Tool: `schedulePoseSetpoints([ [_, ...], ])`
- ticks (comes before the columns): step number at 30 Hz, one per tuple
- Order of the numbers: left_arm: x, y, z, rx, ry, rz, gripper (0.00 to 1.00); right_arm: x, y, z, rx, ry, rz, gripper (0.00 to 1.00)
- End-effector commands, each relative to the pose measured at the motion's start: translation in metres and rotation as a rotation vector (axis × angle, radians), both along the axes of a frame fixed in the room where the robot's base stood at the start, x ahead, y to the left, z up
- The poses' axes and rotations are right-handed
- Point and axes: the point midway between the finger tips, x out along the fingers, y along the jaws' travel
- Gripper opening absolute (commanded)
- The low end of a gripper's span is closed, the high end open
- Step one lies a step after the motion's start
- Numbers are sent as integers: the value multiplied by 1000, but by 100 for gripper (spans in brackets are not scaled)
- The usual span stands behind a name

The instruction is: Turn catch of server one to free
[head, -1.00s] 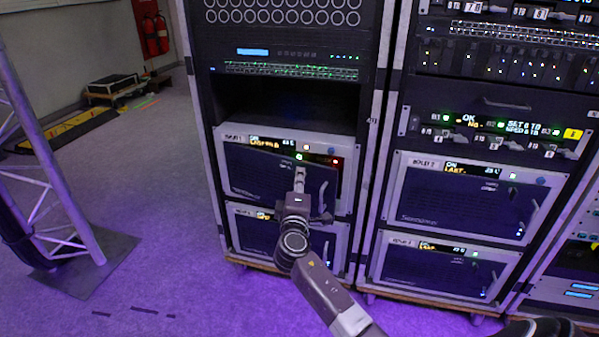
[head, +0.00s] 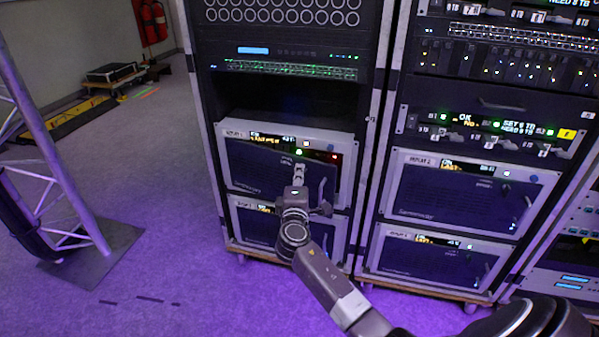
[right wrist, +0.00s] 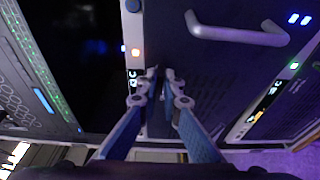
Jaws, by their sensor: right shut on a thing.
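The upper server unit (head: 258,178) in the left rack has a dark front in a silver frame, with a lit display strip along its top. Its name label is too blurred to read surely. My right gripper (head: 299,169) is at its front, just below the display strip. In the right wrist view the fingertips (right wrist: 161,75) are close together on a small part at the server's face. This part is mostly hidden by the fingers, so which way the catch is turned cannot be made out. The server's handle (right wrist: 237,34) shows to the right of the fingers.
Another server unit (head: 258,227) sits directly below. The right rack (head: 386,150) stands close beside it with two similar units. An empty dark slot (head: 290,105) is above the upper server. A truss (head: 62,185) stands at left, with clear floor between.

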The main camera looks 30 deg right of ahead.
Motion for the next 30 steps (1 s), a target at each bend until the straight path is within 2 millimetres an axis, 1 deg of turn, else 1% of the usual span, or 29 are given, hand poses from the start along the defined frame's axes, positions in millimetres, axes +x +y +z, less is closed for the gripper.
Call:
schedulePoseSetpoints([
  [12, 0, 0, 1, 0, -1, 0, 40, 0, 0, -1, -4, 6, 0, 0],
  [13, 0, 0, 1, 0, -1, 0, 40, 0, 0, -1, -4, 6, 0, 8],
  [17, 0, 0, 1, 0, -2, 0, 40, 0, 0, -1, -4, 4, 0, 22],
  [26, 1, 0, 0, -1, -2, 0, 40, -1, 1, 0, -3, 3, 0, 24],
  [30, 1, 0, 0, -1, -2, 0, 40, -9, 8, -1, -3, 3, 2, 24],
])
